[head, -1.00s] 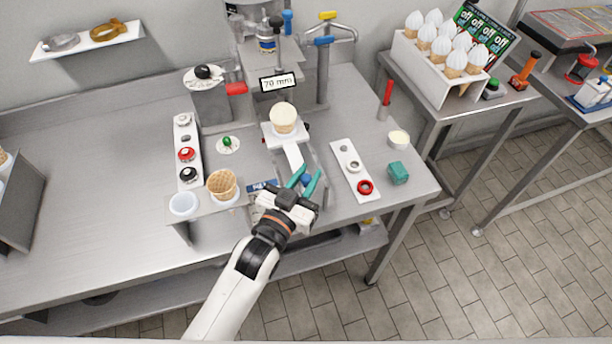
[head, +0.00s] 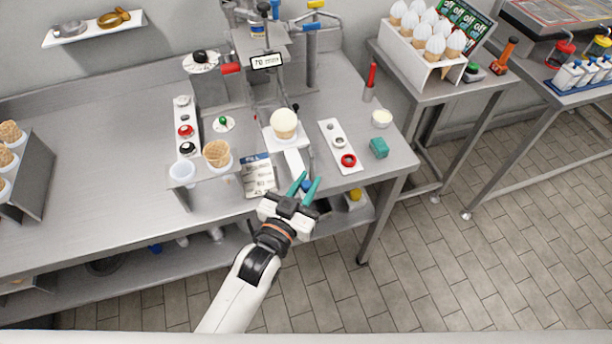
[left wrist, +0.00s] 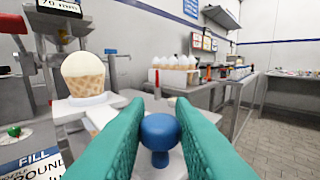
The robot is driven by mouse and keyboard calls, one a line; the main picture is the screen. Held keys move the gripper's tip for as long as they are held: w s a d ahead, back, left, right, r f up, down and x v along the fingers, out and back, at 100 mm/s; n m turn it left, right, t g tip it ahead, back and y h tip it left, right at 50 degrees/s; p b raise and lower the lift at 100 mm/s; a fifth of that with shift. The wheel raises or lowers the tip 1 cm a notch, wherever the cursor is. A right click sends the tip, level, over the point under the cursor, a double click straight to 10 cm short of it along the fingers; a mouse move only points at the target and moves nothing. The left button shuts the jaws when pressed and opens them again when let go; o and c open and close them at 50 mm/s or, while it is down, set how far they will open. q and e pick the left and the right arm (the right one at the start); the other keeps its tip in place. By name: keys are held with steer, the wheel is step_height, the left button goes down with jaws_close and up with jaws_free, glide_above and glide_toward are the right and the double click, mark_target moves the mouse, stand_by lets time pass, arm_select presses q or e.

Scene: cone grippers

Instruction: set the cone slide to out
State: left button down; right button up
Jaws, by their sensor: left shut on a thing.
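The cone slide is a white plate (head: 294,160) with a pale strip running toward the front edge of the counter. A waffle cone with a cream-coloured top (head: 284,123) stands upright in its holder; it also shows large at the left of the left wrist view (left wrist: 84,77). At the slide's front end is a round blue knob (left wrist: 160,130). My left gripper (head: 305,186), with teal fingers, is shut on this knob, one finger on each side. In the head view the fingers partly hide the knob. My right gripper is not in view.
A FILL card (head: 259,175) lies left of the slide.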

arm_select(q)
steer(key=shift+s+d+f, duration=0.1)
steer(key=shift+f, duration=0.05)
steer(key=c, duration=1.5)
jaws_free()
steer(key=shift+d, duration=0.1)
steer(key=shift+o, duration=0.9)
steer(key=shift+s+a, duration=0.2)
steer(key=shift+s, duration=0.05)
steer(key=b+v, duration=0.3)
steer(key=v, duration=0.8)
steer(key=shift+a, duration=0.15)
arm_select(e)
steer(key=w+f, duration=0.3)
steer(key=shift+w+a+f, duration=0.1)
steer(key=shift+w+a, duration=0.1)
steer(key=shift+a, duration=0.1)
arm_select(q)
steer(key=shift+s, duration=0.15)
